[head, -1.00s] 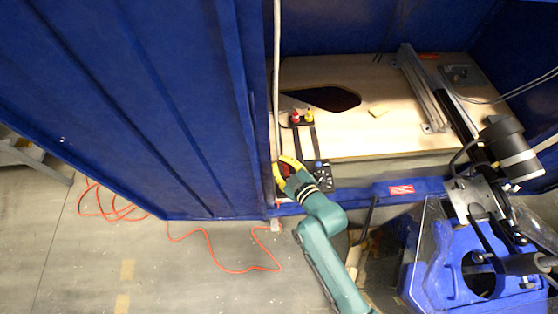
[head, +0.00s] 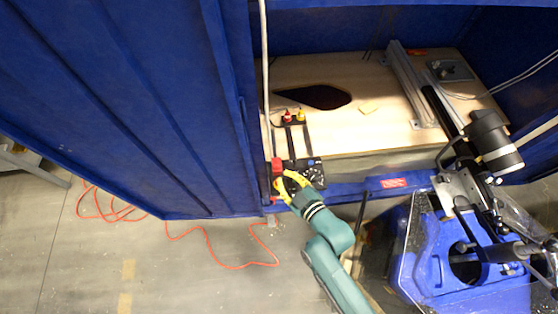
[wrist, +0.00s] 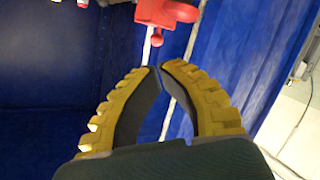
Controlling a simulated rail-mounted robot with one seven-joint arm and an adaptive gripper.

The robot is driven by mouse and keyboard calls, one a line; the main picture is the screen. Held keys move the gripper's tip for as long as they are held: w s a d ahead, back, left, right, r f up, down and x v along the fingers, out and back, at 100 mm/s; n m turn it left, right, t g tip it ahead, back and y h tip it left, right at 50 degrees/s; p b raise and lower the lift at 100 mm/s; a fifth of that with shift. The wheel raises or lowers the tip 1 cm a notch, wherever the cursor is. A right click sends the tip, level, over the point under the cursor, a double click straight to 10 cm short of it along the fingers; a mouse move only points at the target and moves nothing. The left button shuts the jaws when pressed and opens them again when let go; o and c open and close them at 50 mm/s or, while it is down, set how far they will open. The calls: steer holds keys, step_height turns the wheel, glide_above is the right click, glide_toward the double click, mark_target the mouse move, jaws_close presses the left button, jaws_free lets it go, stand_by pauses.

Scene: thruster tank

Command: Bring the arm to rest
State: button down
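My arm (head: 330,255) reaches up from the bottom of the head view to the front edge of the tank. My gripper (head: 279,187) has yellow fingers. In the wrist view, its two fingertips (wrist: 159,67) meet or nearly meet, with nothing visible held between them. A red fitting (head: 277,164) is just beyond the fingers, beside a pale vertical pole. The red fitting also shows at the top of the wrist view (wrist: 166,12), apart from the fingertips.
A black panel with knobs (head: 314,174) is close to the gripper. A wooden board (head: 370,125) carries red and yellow fittings (head: 293,116). A blue wall (head: 130,100) stands left, and a blue machine (head: 445,260) stands right. Orange cable (head: 210,250) lies on open floor.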

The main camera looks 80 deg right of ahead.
steer(key=p+v, duration=0.1)
steer(key=v, duration=0.3)
steer(key=shift+f+p, duration=0.15)
steer(key=shift+p, duration=0.25)
steer(key=shift+w, duration=0.1)
